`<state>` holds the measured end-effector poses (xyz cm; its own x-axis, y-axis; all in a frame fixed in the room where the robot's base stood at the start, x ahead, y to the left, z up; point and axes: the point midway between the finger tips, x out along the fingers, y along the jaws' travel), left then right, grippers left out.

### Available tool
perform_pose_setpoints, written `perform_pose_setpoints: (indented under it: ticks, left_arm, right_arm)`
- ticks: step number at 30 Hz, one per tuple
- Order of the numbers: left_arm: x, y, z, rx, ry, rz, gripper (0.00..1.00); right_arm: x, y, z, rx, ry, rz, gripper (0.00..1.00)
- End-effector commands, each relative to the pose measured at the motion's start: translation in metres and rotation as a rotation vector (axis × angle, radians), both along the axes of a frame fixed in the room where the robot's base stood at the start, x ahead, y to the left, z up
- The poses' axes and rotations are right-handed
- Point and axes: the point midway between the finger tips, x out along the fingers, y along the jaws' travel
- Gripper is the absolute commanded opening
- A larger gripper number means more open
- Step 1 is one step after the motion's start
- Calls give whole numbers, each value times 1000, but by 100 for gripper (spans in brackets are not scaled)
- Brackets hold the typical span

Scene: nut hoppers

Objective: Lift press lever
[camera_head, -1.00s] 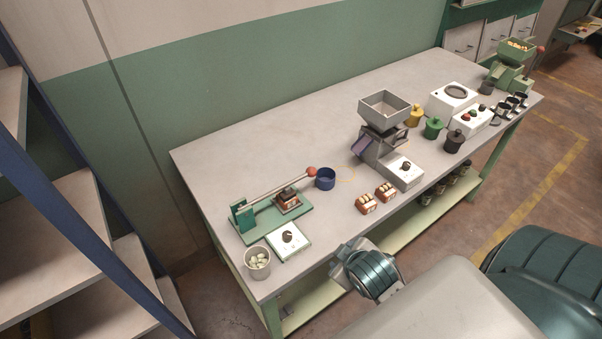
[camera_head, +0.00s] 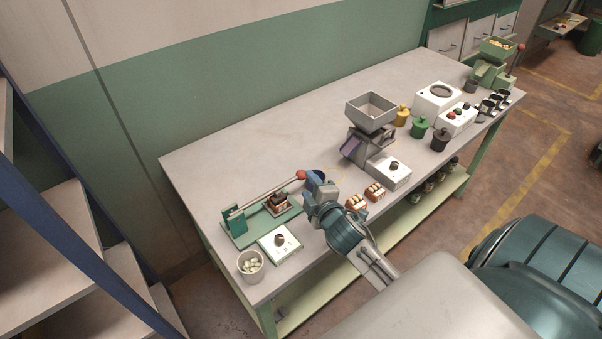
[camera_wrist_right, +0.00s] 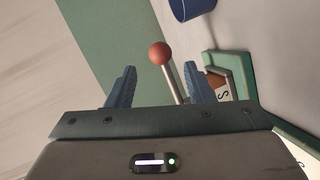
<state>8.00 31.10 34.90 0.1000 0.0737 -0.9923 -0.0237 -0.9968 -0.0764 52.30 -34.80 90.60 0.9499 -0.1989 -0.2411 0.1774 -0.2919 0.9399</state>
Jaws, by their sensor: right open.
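The green press (camera_head: 240,231) stands at the left end of the workbench. Its lever (camera_head: 268,192) is a metal rod with a red ball knob (camera_head: 301,175) at its right end, and it rises slightly toward that knob. My right gripper (camera_head: 312,185) is beside the knob end in the head view. In the right wrist view its two blue fingers (camera_wrist_right: 155,88) are open, with the rod between them and the red knob (camera_wrist_right: 161,54) just beyond the fingertips. I cannot tell whether they touch the rod. My left gripper is not in view.
A blue cup (camera_head: 316,178) stands behind my right gripper. Two small brown packs (camera_head: 375,192) and a hopper machine (camera_head: 371,112) are to the right.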

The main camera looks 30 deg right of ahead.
Motion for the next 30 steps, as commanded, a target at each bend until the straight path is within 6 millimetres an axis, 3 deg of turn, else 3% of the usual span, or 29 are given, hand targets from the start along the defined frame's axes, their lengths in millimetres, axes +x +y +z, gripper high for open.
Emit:
perform_pose_setpoints:
  ticks: [3,10,23,30]
  left_arm:
    - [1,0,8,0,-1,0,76]
    - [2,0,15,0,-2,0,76]
    - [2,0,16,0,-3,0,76]
    - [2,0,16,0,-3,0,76]
  right_arm:
    - [24,-5,-3,3,0,-2,48]
    - [55,-12,-12,2,0,-1,48]
    - [65,-13,-17,2,1,-1,48]
    - [64,-13,-17,2,1,-1,0]
